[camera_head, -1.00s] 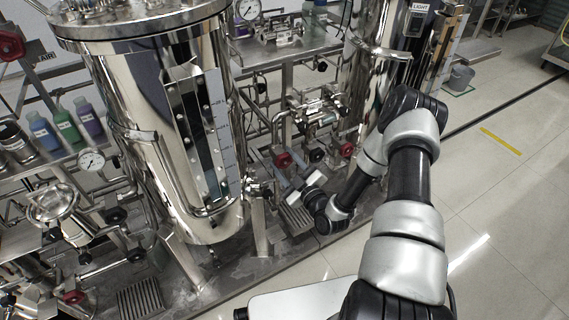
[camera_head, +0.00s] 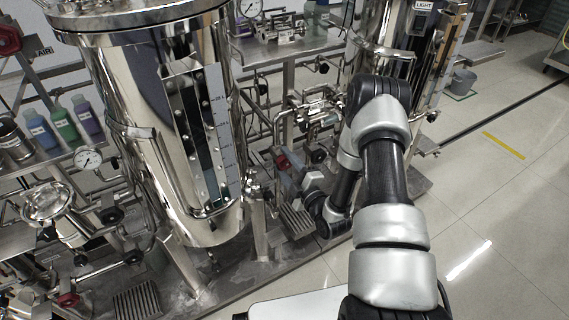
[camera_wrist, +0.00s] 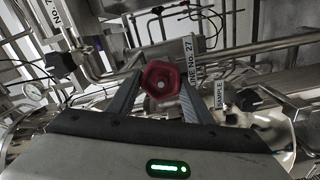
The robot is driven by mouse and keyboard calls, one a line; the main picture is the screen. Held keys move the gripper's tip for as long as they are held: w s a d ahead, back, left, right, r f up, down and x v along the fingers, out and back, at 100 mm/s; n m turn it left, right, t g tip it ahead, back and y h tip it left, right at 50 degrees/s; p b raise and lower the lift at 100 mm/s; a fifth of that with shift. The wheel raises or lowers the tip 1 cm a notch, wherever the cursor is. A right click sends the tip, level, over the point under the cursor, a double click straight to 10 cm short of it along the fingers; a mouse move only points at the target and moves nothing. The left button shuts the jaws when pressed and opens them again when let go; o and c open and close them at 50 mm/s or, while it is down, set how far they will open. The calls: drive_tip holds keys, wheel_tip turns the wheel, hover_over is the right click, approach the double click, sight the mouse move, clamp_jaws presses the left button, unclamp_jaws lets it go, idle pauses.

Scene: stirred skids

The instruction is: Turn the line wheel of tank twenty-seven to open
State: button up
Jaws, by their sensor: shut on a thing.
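The red line wheel (camera_wrist: 161,80) sits between the two fingers of my gripper (camera_wrist: 160,92) in the wrist view, beside a tag reading "NO. 27". The fingers are shut on its sides. In the head view the red wheel (camera_head: 282,161) shows low on the pipework right of the large steel tank (camera_head: 150,120). My gripper (camera_head: 291,172) reaches it from the lower right, its fingertips small and partly hidden there. How far the wheel is turned cannot be told.
A "SAMPLE" tag (camera_wrist: 219,95) hangs on the pipes to the right in the wrist view. Pipes and a gauge (camera_wrist: 33,91) crowd around the wheel. A second tank (camera_head: 375,45) stands behind my arm.

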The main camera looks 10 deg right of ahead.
drive_tip(key=shift+d+f, duration=0.1)
drive_tip(key=shift+d, duration=0.05)
drive_tip(key=o, duration=1)
drive_tip(key=shift+o, duration=0.2)
drive_tip(key=shift+s, duration=0.15)
drive_tip(key=p+v, duration=0.2)
drive_tip(key=v, duration=1.5)
